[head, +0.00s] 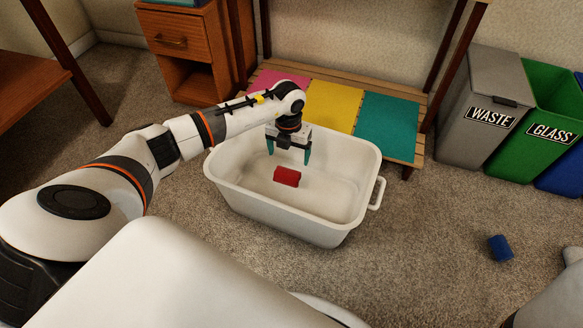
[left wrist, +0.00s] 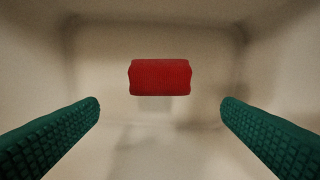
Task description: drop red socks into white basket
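The white basket (head: 235,190) stands on the carpet in the middle of the head view, with a handle on its right side. My left gripper (head: 288,157) is over the basket, pointing down, its teal fingers spread wide and empty. The red socks (head: 287,176), a small rolled bundle, are below the fingertips and within the basket's walls. In the left wrist view the socks (left wrist: 160,77) lie beyond the open fingers, touching neither one. I cannot tell whether they rest on the basket's bottom. My right gripper is not in view.
A blue rolled bundle (head: 500,248) lies on the carpet at the right. A slatted bench (head: 422,150) with pink, yellow and teal mats stands behind the basket. A grey waste bin (head: 470,135) and green glass bin (head: 530,150) stand at the right. A wooden cabinet (head: 175,45) is behind.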

